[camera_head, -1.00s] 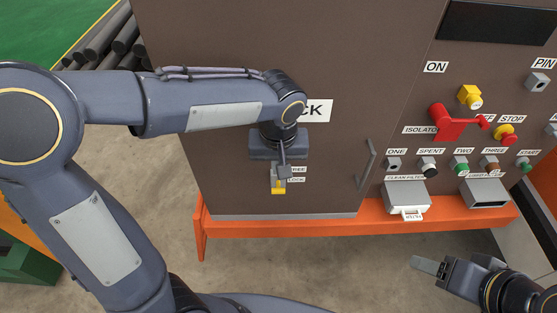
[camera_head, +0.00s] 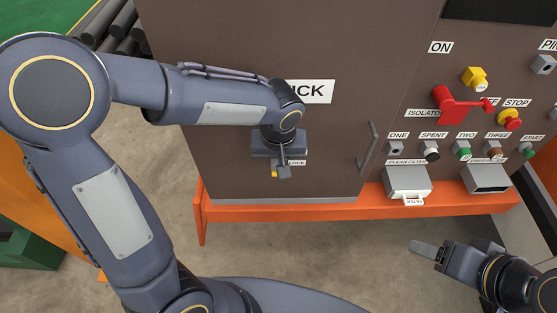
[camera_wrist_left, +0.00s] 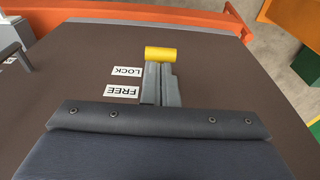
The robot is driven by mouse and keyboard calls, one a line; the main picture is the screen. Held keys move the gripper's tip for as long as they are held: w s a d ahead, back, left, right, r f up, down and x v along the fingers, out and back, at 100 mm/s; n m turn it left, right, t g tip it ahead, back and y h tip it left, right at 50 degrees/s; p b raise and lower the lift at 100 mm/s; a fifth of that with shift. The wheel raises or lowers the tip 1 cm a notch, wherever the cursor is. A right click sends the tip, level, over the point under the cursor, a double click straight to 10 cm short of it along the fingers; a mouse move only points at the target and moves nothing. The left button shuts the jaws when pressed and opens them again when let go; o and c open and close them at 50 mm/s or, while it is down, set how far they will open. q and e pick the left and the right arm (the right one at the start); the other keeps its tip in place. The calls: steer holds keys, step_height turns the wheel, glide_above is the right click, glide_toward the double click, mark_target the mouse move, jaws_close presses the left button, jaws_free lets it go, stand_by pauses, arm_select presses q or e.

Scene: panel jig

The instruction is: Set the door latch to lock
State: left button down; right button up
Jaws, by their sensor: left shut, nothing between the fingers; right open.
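The door latch is a small yellow piece (camera_head: 274,174) low on the brown door (camera_head: 230,60), mostly hidden behind my left gripper in the head view. In the left wrist view the yellow latch (camera_wrist_left: 160,54) lies crosswise at my fingertips, a little past the LOCK label (camera_wrist_left: 127,72); the FREE label (camera_wrist_left: 122,91) is nearer the gripper body. My left gripper (camera_head: 283,171) is shut with its fingers together; its tips (camera_wrist_left: 160,68) are at the latch, seemingly touching it. My right gripper (camera_head: 432,250) is open and empty, low at the right, away from the door.
A grey door handle (camera_head: 370,147) stands right of the latch. The panel beyond carries a red isolator lever (camera_head: 450,107), several buttons and a filter drawer (camera_head: 406,183). An orange base rail (camera_head: 330,208) runs below, with clear floor in front.

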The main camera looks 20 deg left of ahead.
arm_select(q)
steer(key=shift+s+f+b, duration=0.1)
steer(key=shift+f+b, duration=0.05)
steer(key=shift+b, duration=0.2)
steer(key=s+d+f+t+y+b, duration=0.1)
steer(key=f+t+b, duration=0.4)
steer(key=b, duration=2.3)
steer(key=shift+s+f+t+y, duration=0.35)
steer(key=shift+s+t+y, duration=0.6)
steer(key=shift+t, duration=0.95)
arm_select(e)
step_height(320, 180, down, 30)
arm_select(q)
steer(key=shift+s, duration=0.1)
arm_select(e)
steer(key=shift+r, duration=0.1)
